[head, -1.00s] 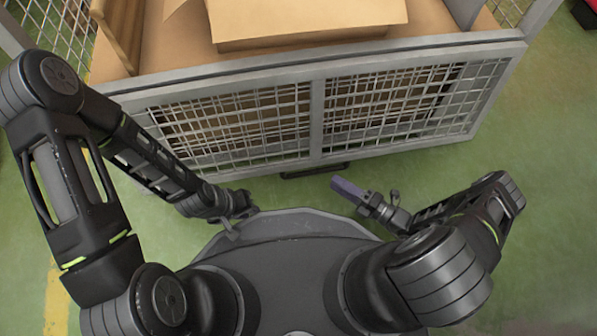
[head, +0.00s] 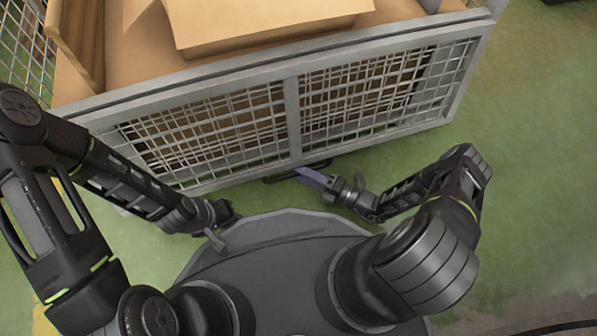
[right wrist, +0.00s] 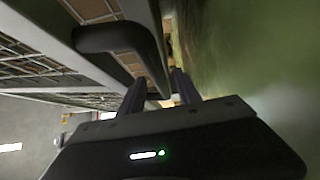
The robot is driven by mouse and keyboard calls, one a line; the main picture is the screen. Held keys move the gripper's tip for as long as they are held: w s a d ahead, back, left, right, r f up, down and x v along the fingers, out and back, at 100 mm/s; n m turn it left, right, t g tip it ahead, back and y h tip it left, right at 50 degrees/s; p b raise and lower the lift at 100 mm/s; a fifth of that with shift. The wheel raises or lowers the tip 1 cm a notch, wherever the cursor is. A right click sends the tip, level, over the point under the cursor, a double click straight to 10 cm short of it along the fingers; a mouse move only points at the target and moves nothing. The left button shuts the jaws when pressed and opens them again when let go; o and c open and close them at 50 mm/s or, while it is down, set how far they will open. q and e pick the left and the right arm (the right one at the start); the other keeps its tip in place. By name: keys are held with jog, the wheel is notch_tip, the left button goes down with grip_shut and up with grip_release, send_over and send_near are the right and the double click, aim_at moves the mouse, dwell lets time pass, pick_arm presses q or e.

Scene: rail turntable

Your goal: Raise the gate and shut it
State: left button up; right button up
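The gate is the grey framed wire-mesh panel (head: 292,115) on the near side of the cage, below its top edge. A black handle (head: 275,179) sits at the panel's lower edge; it looms large in the right wrist view (right wrist: 118,37). My right gripper (head: 306,174) has its purple fingers close beside the handle's right part. In the right wrist view its two fingers (right wrist: 160,88) stand apart, with the handle ahead and no clear grip on it. My left gripper (head: 222,222) is left of my base front, away from the gate; its fingers are too small to read.
Cardboard boxes (head: 265,28) lie on the cage's brown floor behind the gate. A mesh side wall (head: 25,48) rises at the left. Green floor is clear to the right. My base stands close to the gate's lower edge.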

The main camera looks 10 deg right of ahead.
jog(key=shift+x, duration=0.8)
grip_shut()
dwell(0.9)
